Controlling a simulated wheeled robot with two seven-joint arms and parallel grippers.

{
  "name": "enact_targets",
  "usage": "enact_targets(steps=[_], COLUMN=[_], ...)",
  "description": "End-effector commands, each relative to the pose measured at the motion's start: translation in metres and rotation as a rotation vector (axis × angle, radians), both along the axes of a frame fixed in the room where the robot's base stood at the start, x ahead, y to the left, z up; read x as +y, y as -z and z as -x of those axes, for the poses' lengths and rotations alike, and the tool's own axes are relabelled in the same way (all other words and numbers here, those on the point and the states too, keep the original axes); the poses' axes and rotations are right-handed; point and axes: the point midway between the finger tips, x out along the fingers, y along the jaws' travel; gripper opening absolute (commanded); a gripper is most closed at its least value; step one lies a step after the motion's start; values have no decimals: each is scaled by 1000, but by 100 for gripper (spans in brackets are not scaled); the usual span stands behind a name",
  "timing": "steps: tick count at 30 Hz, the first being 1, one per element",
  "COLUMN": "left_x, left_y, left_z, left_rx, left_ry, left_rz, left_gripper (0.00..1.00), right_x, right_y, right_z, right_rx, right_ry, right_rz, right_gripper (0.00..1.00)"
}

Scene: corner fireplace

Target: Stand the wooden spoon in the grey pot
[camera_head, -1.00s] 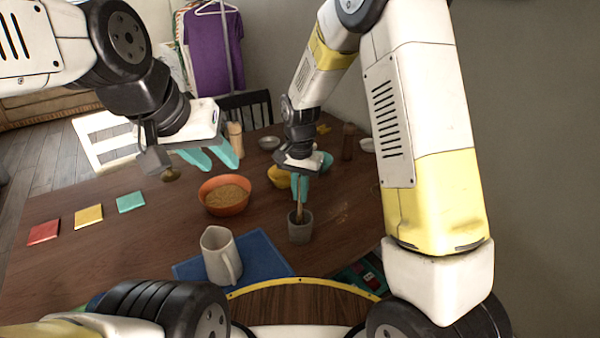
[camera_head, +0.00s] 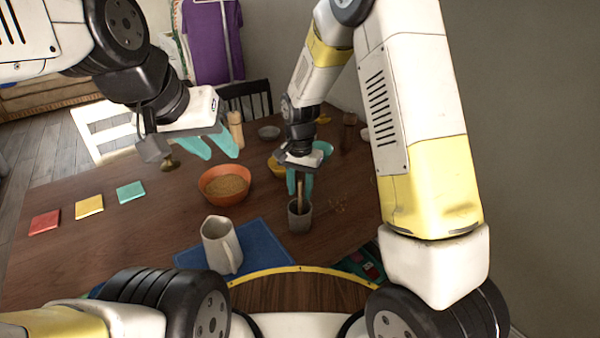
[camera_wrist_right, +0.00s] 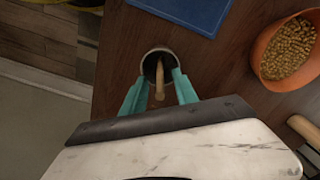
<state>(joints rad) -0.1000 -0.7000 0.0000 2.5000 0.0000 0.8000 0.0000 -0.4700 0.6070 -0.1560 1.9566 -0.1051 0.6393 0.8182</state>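The grey pot (camera_head: 300,221) stands upright on the table, right of the blue mat. The wooden spoon (camera_head: 300,199) stands in it, handle up; its lower end is hidden inside the pot. My right gripper (camera_head: 300,187) is above the pot, its teal fingers spread on either side of the handle. In the right wrist view the spoon (camera_wrist_right: 160,79) shows between the parted fingers (camera_wrist_right: 158,84), with gaps beside it, and the pot's round rim (camera_wrist_right: 146,58) lies beyond. My left gripper (camera_head: 221,154) is open and empty above the table at the left.
A beige pitcher (camera_head: 219,245) stands on the blue mat (camera_head: 262,249). An orange bowl (camera_head: 225,197) of grains sits left of the pot. Red (camera_head: 44,223), yellow (camera_head: 89,207) and teal (camera_head: 131,192) squares lie at the left. A yellow bowl (camera_head: 274,169) is behind my right gripper.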

Motion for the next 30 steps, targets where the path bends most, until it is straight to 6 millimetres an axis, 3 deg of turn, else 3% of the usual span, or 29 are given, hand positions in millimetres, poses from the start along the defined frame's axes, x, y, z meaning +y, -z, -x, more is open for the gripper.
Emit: enact_targets(steps=[8, 21, 30], left_x=[0, 0, 0], left_y=[0, 0, 0], left_z=[0, 0, 0], left_rx=[0, 0, 0], left_ry=[0, 0, 0], left_rz=[0, 0, 0], left_gripper=[36, 36, 36], right_x=[0, 0, 0], right_y=[-5, -70, -78], right_z=[-1, -1, 0], right_rx=[-1, -3, 0], right_ry=[0, 0, 0], right_rz=[-1, -1, 1], right_gripper=[35, 35, 35])
